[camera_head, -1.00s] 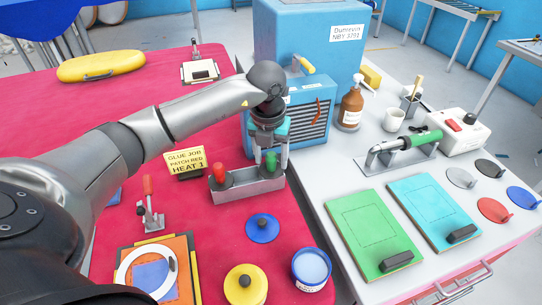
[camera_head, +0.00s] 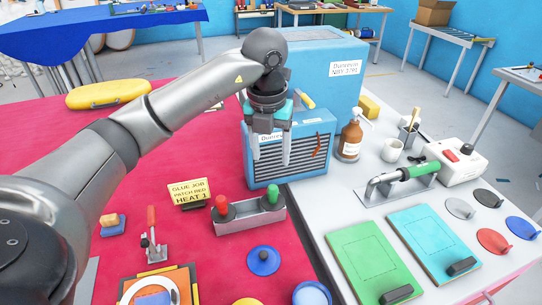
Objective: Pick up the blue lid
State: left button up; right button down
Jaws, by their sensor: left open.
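The blue lid (camera_head: 264,262) is a round disc with a dark knob on top. It lies on the red table cover, in front of the grey tray. My left gripper (camera_head: 271,162) is open and empty, fingers pointing down. It shows well above the lid in the picture, in front of the blue heater box and above the grey tray. The gripper and lid are clearly apart. My right gripper is not in view.
A grey tray (camera_head: 250,217) with red and green-topped items stands behind the lid. A blue-rimmed pot (camera_head: 311,296) and a yellow lid (camera_head: 246,302) are cut off at the bottom edge. A yellow sign (camera_head: 188,192) and red-handled clamp (camera_head: 152,232) stand left.

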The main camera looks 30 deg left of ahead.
aim_at(263, 260)
jog(key=u, duration=1.15)
